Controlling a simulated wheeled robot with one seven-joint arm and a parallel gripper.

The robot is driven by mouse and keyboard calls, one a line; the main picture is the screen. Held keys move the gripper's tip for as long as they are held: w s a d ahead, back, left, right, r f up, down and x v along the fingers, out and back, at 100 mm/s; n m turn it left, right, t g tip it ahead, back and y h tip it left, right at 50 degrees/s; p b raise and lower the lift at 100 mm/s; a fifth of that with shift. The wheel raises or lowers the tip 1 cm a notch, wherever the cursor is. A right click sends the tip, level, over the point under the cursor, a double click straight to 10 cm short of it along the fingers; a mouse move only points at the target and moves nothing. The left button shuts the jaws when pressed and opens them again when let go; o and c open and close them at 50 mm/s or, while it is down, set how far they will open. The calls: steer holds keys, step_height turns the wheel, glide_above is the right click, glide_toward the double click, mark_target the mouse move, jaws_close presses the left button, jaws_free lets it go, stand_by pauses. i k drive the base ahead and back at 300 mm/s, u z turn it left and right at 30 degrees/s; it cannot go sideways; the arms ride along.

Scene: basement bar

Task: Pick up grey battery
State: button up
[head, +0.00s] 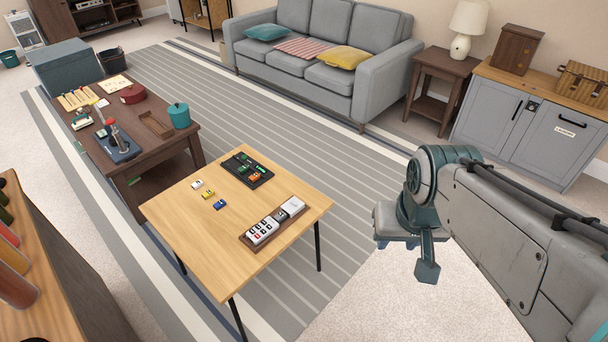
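The light wood table (191,238) stands in the middle of the head view. A brown tray (251,241) on its front right holds white blocks with dark marks (262,231) and a pale grey-white block (293,206). I cannot tell for sure which piece is the grey battery; the pieces are small. A black tray (262,181) at the back holds green and orange pieces. Small white (197,185), yellow (208,194) and blue (219,204) pieces lie loose to its left. My gripper (408,262) hangs right of the table, apart from it; its finger opening is not clear.
A dark wood table (166,160) with several items stands behind left. A grey sofa (335,45) is at the back, and a grey cabinet (520,120) at right. A wooden counter (40,300) edges the lower left. The light table's left part is bare.

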mark_target(280, 215)
steer(key=i, duration=0.65)
steer(key=u, duration=0.55)
steer(key=i, duration=0.45)
steer(key=u, duration=0.5)
